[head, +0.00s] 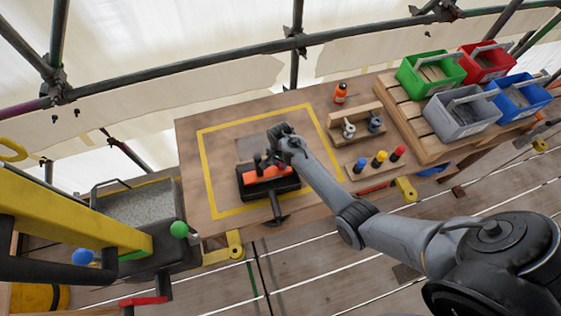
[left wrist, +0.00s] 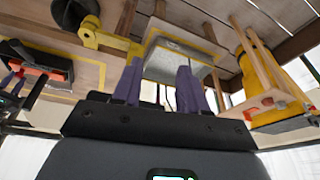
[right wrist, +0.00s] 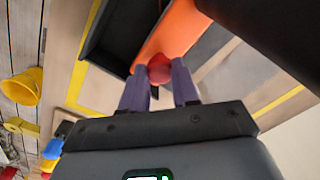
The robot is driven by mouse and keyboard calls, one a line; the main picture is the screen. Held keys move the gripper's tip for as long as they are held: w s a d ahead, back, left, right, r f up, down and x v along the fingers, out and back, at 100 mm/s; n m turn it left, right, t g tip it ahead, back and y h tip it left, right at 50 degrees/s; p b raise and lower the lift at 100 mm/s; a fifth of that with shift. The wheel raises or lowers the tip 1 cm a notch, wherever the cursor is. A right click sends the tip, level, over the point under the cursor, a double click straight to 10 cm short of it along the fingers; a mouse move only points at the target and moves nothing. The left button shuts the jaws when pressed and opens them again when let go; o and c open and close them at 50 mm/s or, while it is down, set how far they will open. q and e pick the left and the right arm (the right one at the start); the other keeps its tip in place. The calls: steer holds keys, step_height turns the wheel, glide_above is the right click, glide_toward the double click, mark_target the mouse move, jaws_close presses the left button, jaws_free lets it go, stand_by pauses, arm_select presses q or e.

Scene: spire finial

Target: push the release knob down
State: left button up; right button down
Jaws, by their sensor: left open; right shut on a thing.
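A red round knob (right wrist: 159,68) sits at the edge of an orange body (right wrist: 172,35) in the right wrist view. My right gripper (right wrist: 160,76) is shut on the knob, one fingertip on each side. In the head view the orange body (head: 262,176) lies in a black holder (head: 268,191) on the bench, and my right gripper (head: 268,156) is over its back side. The knob cannot be made out there. My left gripper (left wrist: 159,85) is open and empty in the left wrist view, away from the holder.
The bench (head: 190,150) has a yellow taped square around the holder. To the right stand coloured pegs (head: 380,158), a wooden rack (head: 356,124), an orange bottle (head: 340,93) and several bins (head: 466,115). A gravel tray (head: 140,203) is at left.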

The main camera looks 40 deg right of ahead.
steer(key=shift+f, duration=0.15)
steer(key=shift+s+f, duration=0.1)
steer(key=shift+f, duration=0.15)
steer(key=c, duration=0.8)
jaws_free()
steer(key=shift+r, duration=0.1)
step_height(320, 180, up, 9)
steer(key=shift+p, duration=0.5)
steer(key=shift+r, duration=0.85)
